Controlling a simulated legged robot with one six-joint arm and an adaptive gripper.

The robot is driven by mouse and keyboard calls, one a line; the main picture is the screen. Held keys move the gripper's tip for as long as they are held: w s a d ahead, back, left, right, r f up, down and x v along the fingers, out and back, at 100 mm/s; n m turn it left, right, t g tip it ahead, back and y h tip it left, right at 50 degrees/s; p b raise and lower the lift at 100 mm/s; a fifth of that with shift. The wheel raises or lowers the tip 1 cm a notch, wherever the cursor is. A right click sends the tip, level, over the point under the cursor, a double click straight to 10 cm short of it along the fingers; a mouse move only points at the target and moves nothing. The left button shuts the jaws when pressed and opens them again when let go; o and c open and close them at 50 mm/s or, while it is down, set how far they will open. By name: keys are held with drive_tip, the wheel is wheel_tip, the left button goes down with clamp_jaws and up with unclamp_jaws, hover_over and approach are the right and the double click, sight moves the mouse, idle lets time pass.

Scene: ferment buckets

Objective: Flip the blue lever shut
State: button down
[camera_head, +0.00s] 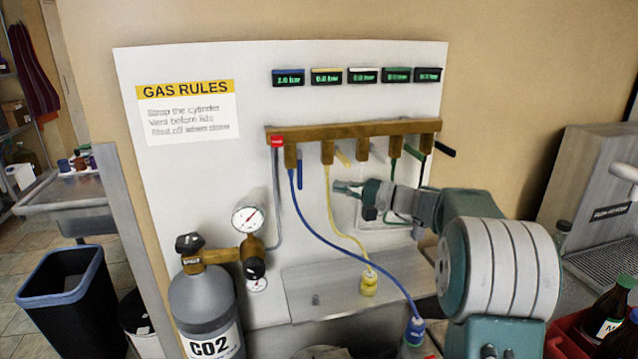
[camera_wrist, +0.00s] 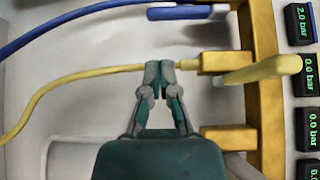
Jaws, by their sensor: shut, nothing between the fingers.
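The blue lever (camera_head: 299,171) hangs straight down beside the first valve, along the blue hose (camera_head: 325,240). My gripper (camera_head: 338,187) is shut and empty in front of the board, below the brass manifold (camera_head: 355,130) and right of the blue lever. In the wrist view my gripper's fingertips (camera_wrist: 160,70) overlap the yellow hose (camera_wrist: 75,80), apart from the blue lever. I cannot tell whether they touch the hose. The display above the blue line (camera_head: 288,78) reads 2.0 bar.
The yellow lever (camera_head: 342,157) sticks out near my fingertips, and it also shows in the wrist view (camera_wrist: 260,70). White, green and black levers follow to the right. A CO2 cylinder (camera_head: 205,305) with gauges stands lower left. A metal shelf (camera_head: 335,288) lies below.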

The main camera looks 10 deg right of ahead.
sight(301, 186)
drive_tip(key=x, duration=0.9)
drive_tip(key=shift+a, duration=0.15)
drive_tip(key=shift+s+m+g+h, duration=0.3)
drive_tip(key=shift+s+m, duration=0.05)
drive_tip(key=shift+m, duration=0.05)
drive_tip(key=shift+s+m+g+h, duration=0.4)
drive_tip(key=shift+s+m+g, duration=0.1)
drive_tip(key=shift+s+m, duration=0.15)
drive_tip(key=shift+s+r, duration=0.1)
drive_tip(key=shift+s, duration=0.65)
drive_tip(key=shift+s+r, duration=0.2)
drive_tip(key=shift+s, duration=0.25)
drive_tip(key=shift+s+r, duration=0.25)
drive_tip(key=shift+s, duration=0.25)
drive_tip(key=shift+r, duration=0.1)
drive_tip(key=shift+s, duration=0.1)
